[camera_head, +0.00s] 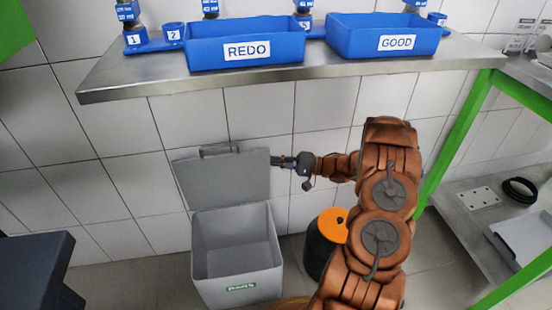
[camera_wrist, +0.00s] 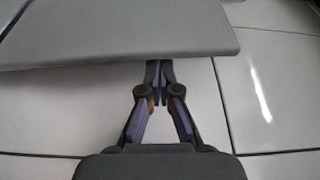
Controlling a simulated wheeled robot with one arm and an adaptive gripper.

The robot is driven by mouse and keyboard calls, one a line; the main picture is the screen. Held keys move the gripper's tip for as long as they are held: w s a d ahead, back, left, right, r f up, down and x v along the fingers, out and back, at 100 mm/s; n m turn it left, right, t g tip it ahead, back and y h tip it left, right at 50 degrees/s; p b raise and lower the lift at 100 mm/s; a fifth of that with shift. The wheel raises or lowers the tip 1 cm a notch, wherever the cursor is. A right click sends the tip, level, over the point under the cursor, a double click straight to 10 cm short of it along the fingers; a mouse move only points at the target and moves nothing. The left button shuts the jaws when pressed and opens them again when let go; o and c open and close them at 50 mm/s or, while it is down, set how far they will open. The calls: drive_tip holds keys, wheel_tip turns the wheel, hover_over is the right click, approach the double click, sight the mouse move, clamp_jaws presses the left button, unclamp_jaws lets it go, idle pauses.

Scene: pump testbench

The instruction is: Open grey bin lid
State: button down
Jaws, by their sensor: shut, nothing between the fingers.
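The grey bin (camera_head: 237,262) stands on the floor below the metal shelf, with a small green label on its front. Its grey lid (camera_head: 225,182) is raised, standing up and leaning back near the tiled wall, and the bin's empty-looking inside shows. My gripper (camera_head: 276,161) is at the lid's right edge, reaching in from the right. In the wrist view my gripper (camera_wrist: 158,68) has its fingertips together with nothing between them, right at the edge of the lid (camera_wrist: 110,35). I cannot tell whether the tips touch the lid or sit behind it.
A metal shelf (camera_head: 280,75) above holds blue bins labelled REDO (camera_head: 247,50) and GOOD (camera_head: 397,42). A black container with an orange top (camera_head: 332,226) stands right of the grey bin, close to my arm. A green-framed table (camera_head: 490,85) is at the right.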

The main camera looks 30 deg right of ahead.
sight(266, 167)
drive_tip(key=shift+s+a+f+p, duration=0.1)
drive_tip(key=shift+s+a+p, duration=0.25)
drive_tip(key=shift+s+p, duration=0.3)
drive_tip(key=shift+s+a+f+p, duration=0.1)
drive_tip(key=shift+s+a+p, duration=0.3)
drive_tip(key=shift+s, duration=0.3)
drive_tip(key=shift+d, duration=0.25)
